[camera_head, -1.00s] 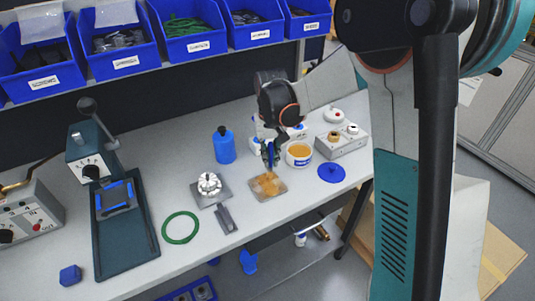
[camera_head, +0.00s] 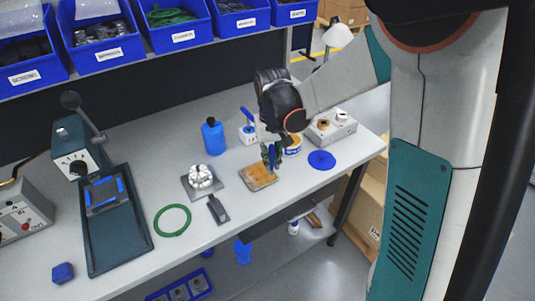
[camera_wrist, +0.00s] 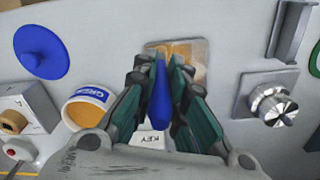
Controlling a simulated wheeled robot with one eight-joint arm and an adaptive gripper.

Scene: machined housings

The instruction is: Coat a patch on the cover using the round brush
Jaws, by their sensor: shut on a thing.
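The cover looks to be the flat square plate (camera_head: 259,178) on the bench, with orange-brown coating over much of its face. It also shows at the top of the wrist view (camera_wrist: 198,58). My gripper (camera_head: 270,158) is shut on the round brush, whose blue handle (camera_wrist: 160,98) stands between the fingers. The gripper is just above the right part of the plate. The brush's bristles are hidden, so I cannot tell whether they touch the plate. The open grease tub (camera_wrist: 88,106) with orange contents stands beside the gripper, partly hidden by it in the head view (camera_head: 293,150).
A blue round lid (camera_head: 321,160) lies to the right, near a grey block with knobs (camera_head: 331,128). A blue bottle (camera_head: 213,138) stands behind. A silver knobbed part (camera_head: 200,177), a dark grey piece (camera_head: 218,209) and a green ring (camera_head: 172,220) lie left of the plate.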

